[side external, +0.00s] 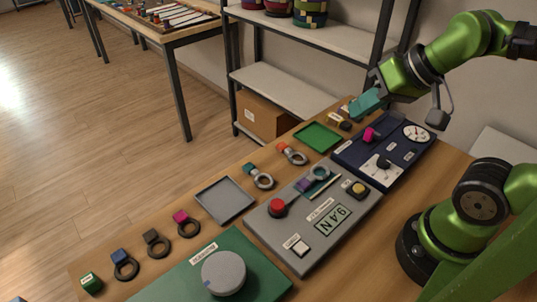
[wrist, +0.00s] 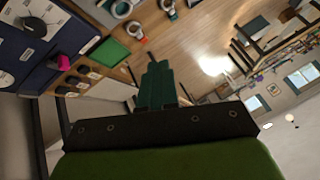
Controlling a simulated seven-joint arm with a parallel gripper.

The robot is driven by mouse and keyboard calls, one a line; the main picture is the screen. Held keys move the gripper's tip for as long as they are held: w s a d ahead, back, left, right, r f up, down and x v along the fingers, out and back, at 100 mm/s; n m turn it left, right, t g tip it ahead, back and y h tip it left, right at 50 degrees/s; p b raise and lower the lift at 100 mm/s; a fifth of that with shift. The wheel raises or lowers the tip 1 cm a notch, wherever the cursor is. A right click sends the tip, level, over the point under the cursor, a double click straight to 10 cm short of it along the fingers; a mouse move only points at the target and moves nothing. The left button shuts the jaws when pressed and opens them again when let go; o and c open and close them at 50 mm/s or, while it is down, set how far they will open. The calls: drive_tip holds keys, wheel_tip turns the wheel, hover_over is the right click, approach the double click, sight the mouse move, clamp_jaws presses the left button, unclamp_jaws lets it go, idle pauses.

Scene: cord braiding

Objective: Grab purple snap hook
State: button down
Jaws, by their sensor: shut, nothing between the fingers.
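A separate magenta snap hook (side external: 181,216) with a dark ring lies on the table left of that panel. My gripper (side external: 362,104) is well above and behind the purple hook, over the far end of the table. Its teal fingers are shut and empty. In the wrist view the shut fingers (wrist: 157,82) point across the room, and I cannot make out the purple hook there.
The grey panel (side external: 275,238) stands between a green panel (side external: 175,282) and a navy panel (side external: 350,152) with a pink knob and dial. A grey tray (side external: 225,199), a green tray (side external: 318,137) and several other hooks line the table's left edge. A shelf (side external: 285,87) stands behind.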

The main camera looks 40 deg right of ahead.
drive_tip(key=c, duration=1)
unclamp_jaws()
drive_tip(key=shift+c, duration=0.2)
drive_tip(key=m+g+h, duration=0.2)
drive_tip(key=m+g, duration=0.5)
drive_tip(key=m, duration=0.7)
hover_over(306, 181)
wheel_tip(306, 181, down, 5)
wheel_tip(306, 181, down, 11)
drive_tip(key=shift+s+f, duration=0.15)
drive_tip(key=shift+f, duration=2.7)
